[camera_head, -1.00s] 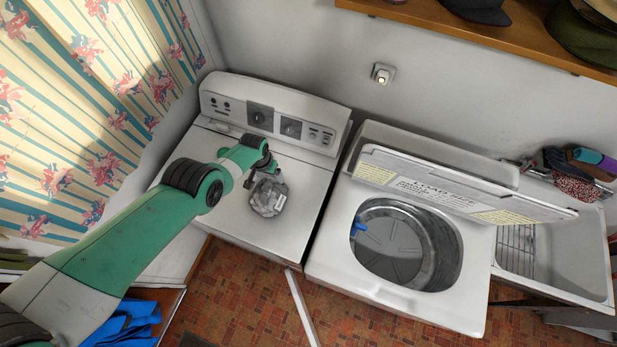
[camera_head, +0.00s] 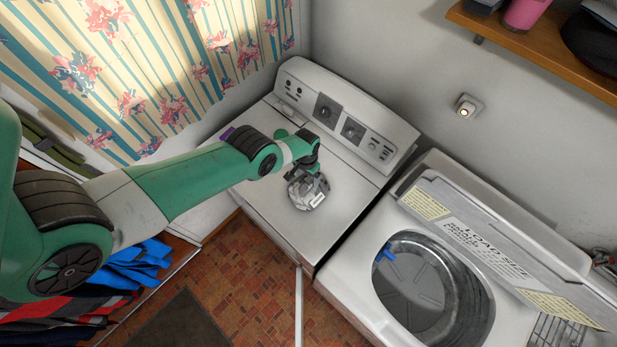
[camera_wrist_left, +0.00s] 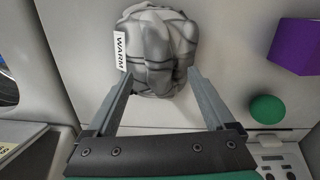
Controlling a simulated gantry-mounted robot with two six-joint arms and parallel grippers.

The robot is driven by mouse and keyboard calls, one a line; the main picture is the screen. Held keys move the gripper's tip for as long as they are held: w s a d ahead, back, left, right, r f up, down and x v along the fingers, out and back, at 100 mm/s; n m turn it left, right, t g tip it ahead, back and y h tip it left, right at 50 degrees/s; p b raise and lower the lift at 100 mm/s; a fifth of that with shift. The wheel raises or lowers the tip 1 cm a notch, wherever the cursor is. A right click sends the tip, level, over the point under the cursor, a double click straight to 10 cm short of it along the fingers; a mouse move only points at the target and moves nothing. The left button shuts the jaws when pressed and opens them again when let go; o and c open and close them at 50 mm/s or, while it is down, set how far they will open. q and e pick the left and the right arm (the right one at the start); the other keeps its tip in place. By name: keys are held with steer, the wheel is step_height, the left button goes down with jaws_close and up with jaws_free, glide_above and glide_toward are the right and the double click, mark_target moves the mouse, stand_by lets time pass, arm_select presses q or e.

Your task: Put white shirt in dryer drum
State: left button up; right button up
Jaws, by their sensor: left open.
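A crumpled grey-white cloth bundle with a "WARM" tag (camera_head: 310,192), which looks like the white shirt, lies on the flat top of the left machine (camera_head: 345,215). It also shows in the left wrist view (camera_wrist_left: 158,40). My left gripper (camera_head: 308,172) is over the bundle's edge. In the left wrist view its fingers (camera_wrist_left: 158,78) are spread apart, with the bundle's near part between or just beyond the tips; contact cannot be told. The right machine's lid is up and its round metal drum (camera_head: 425,285) shows a blue piece inside. I see no other open drum. My right gripper is not in view.
The raised lid (camera_head: 490,240) stands behind the drum opening. A purple box (camera_wrist_left: 294,45) and a green ball (camera_wrist_left: 268,109) are beside the bundle. A thin white upright edge (camera_head: 298,305) stands in front of the left machine. Blue cloth (camera_head: 138,265) lies low at left.

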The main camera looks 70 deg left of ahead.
mark_target(307, 181)
arm_select(q)
step_height(307, 181, down, 3)
steer(key=shift+f+b, duration=0.2)
steer(key=shift+b, duration=0.7)
steer(key=shift+r, duration=0.15)
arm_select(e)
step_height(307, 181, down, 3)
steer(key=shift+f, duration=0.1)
arm_select(q)
jaws_close()
